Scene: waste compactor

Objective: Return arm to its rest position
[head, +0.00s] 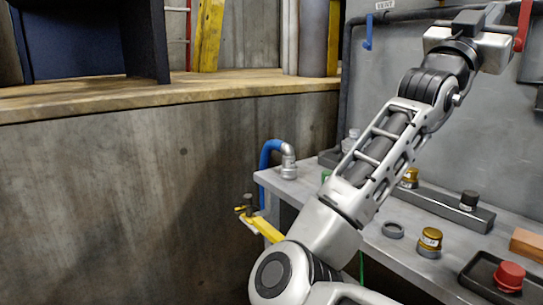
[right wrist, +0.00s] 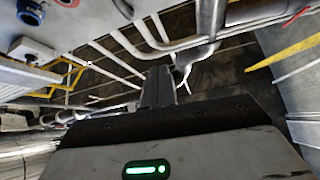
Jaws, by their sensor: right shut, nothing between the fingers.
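My right arm comes in from the bottom of the head view and reaches up to the upper right. Its gripper (head: 495,38) is raised in front of the grey wall panel, close to a red lever (head: 523,25); I cannot tell whether they touch. In the right wrist view the fingers of this gripper (right wrist: 158,86) are shut together with nothing between them. My left gripper is not in view.
A grey bench (head: 398,252) under the arm holds a red knob (head: 509,276), brass-coloured caps (head: 431,238) and a wooden block (head: 527,244). A blue lever (head: 367,32) hangs from a dark pipe. A blue hose (head: 266,155) and yellow valve handle (head: 266,229) stand at the bench's left.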

